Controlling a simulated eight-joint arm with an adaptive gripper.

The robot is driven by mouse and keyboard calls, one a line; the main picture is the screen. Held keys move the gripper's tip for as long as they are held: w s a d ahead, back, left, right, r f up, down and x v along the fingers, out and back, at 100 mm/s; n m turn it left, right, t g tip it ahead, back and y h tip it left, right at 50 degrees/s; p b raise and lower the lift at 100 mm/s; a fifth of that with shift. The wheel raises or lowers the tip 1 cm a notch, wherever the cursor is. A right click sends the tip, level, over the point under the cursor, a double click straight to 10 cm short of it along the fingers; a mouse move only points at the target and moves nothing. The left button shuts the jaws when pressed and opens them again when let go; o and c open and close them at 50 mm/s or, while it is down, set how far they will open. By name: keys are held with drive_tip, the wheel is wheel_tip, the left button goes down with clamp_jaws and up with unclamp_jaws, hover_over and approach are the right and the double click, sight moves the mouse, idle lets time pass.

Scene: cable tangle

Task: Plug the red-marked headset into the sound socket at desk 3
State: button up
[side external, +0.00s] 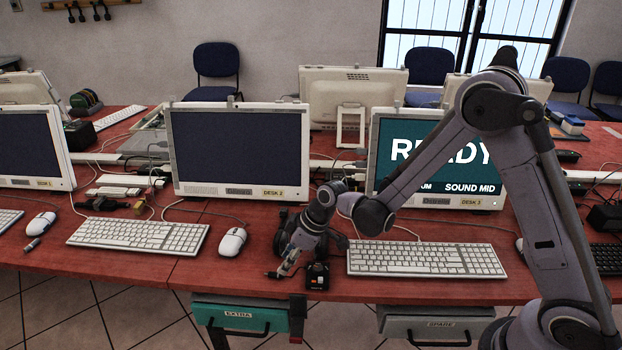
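The desk 3 monitor (455,200) stands at the right; its teal screen reads READY and SOUND MID, partly covered by my arm. A dark rounded thing, apparently a headset (284,238), lies between the two keyboards, partly behind my wrist. I cannot make out a red mark on it. My gripper (279,271) points down to the left, low over the desk near its front edge. A small dark piece shows at its fingertips; I cannot tell if it is held. A small black box (318,277) with an orange-red spot is just right of the gripper.
The desk 2 monitor (228,191), a left keyboard (138,234) and a white mouse (232,241) are to the left. Another keyboard (426,259) lies right of the black box. Cables run behind and between the monitors. Drawers marked EXTRA (240,315) and SPARE (438,324) hang below.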

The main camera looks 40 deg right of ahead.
sight(281, 278)
drive_tip(key=shift+x, duration=2.5)
clamp_jaws()
drive_tip(key=shift+r, duration=0.15)
wheel_tip(281, 278, up, 7)
